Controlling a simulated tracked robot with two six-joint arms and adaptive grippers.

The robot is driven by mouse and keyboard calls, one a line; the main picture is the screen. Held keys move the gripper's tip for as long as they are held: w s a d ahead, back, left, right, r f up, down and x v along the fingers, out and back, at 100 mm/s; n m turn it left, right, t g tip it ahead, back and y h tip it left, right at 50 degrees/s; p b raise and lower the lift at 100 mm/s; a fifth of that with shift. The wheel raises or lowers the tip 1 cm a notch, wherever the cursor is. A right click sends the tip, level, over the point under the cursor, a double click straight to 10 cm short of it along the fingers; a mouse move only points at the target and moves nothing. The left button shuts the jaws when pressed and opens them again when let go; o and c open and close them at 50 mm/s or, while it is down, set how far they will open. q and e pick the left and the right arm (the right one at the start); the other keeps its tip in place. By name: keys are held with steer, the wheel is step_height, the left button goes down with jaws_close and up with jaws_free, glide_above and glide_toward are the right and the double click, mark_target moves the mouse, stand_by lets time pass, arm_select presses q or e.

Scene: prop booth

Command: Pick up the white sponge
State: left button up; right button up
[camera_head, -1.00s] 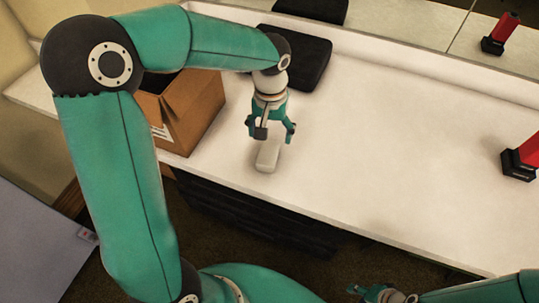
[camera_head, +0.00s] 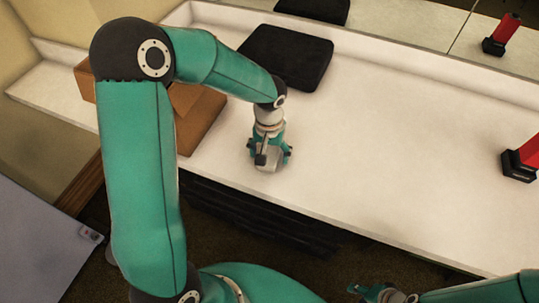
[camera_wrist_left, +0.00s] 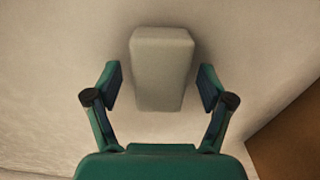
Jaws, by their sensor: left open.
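The white sponge (camera_wrist_left: 162,68) is a pale block on the white counter. In the left wrist view it stands out between and ahead of the fingers of my left gripper (camera_wrist_left: 160,85), with a gap on each side. In the head view my left gripper (camera_head: 270,158) points down over the counter and hides most of the sponge; a pale bit (camera_head: 267,167) shows below it. The left gripper is open and empty. My right gripper (camera_head: 378,292) is at the bottom edge, away from the counter; its fingers are too small to read.
A cardboard box (camera_head: 203,120) stands on the white counter (camera_head: 400,150) left of my left gripper, partly behind my arm. A black pad (camera_head: 288,57) lies behind it. A red and black object (camera_head: 522,160) stands at the right. The counter's middle is clear.

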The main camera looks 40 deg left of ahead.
mark_target(270, 153)
arm_select(q)
steer(key=c, duration=1.1)
steer(key=shift+r, duration=0.1)
steer(key=shift+c, duration=0.2)
step_height(270, 153, up, 20)
steer(key=shift+p, duration=0.4)
